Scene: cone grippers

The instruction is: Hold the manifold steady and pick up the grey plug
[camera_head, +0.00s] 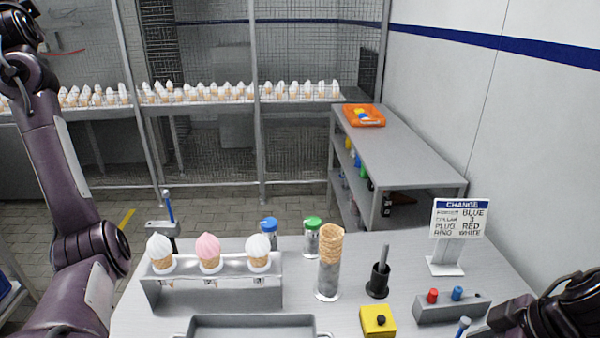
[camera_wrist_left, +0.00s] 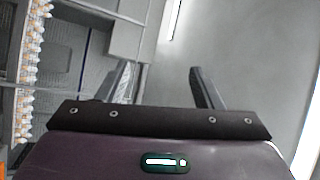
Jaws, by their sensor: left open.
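A low grey block (camera_head: 450,308), which looks like the manifold, lies at the right front of the table. A red plug (camera_head: 432,296) and a blue plug (camera_head: 457,293) stand up from it. A small dark spot is at its right end; I cannot tell whether it is a grey plug. My left gripper (camera_wrist_left: 163,88) is open and empty in the left wrist view, pointing at a plain wall, away from the table. My right arm shows at the lower right of the head view, close to the block; its fingertips are not seen.
A cone rack (camera_head: 215,292), a waffle cone (camera_head: 331,243) on a clear cylinder, a dark holder (camera_head: 378,281), a yellow box (camera_head: 378,320) and a sign (camera_head: 459,218) crowd the table. A grey tray (camera_head: 250,327) is at the front. A shelf unit (camera_head: 410,150) stands behind.

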